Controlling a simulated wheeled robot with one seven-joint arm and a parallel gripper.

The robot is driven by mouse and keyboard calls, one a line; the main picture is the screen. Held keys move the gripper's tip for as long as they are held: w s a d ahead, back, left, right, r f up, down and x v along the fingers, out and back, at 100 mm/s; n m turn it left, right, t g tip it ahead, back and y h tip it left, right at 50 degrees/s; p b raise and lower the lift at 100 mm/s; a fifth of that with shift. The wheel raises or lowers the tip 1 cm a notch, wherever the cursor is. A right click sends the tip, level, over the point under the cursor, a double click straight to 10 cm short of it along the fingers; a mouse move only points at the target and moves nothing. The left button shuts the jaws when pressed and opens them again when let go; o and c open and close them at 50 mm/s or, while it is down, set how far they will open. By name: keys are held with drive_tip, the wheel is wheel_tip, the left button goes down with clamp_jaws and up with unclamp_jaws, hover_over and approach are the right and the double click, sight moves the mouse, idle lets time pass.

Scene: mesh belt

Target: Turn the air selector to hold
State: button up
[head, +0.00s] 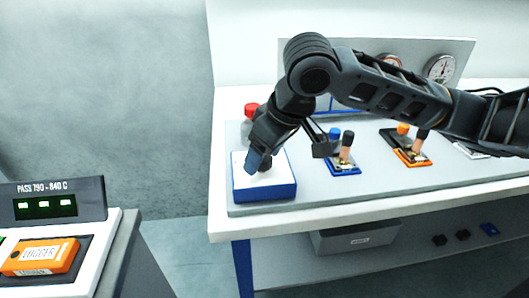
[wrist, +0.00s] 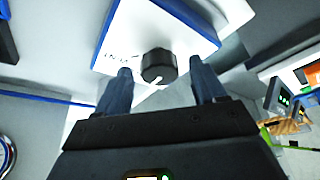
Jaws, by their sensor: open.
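The air selector is a black round knob (wrist: 158,66) with a white pointer mark, on a box with a white top and blue sides (wrist: 158,28). Small dark lettering sits beside the knob in the wrist view, too small to read. The box also shows in the head view (head: 264,193), where my gripper mostly hides the knob. My gripper (wrist: 157,85) is open, with one finger to the left of the knob and one to the right. The knob lies between and slightly beyond the fingertips; I cannot tell whether they touch it.
To the right are a blue-based lever (head: 344,168), an orange-based lever (head: 412,157) and a gauge panel (head: 440,68). A logger case (head: 40,258) lies on the separate stand at left.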

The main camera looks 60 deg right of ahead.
drive_tip(key=v, duration=0.7)
drive_tip(key=shift+s+r, duration=0.2)
drive_tip(key=shift+r, duration=0.15)
idle(0.4)
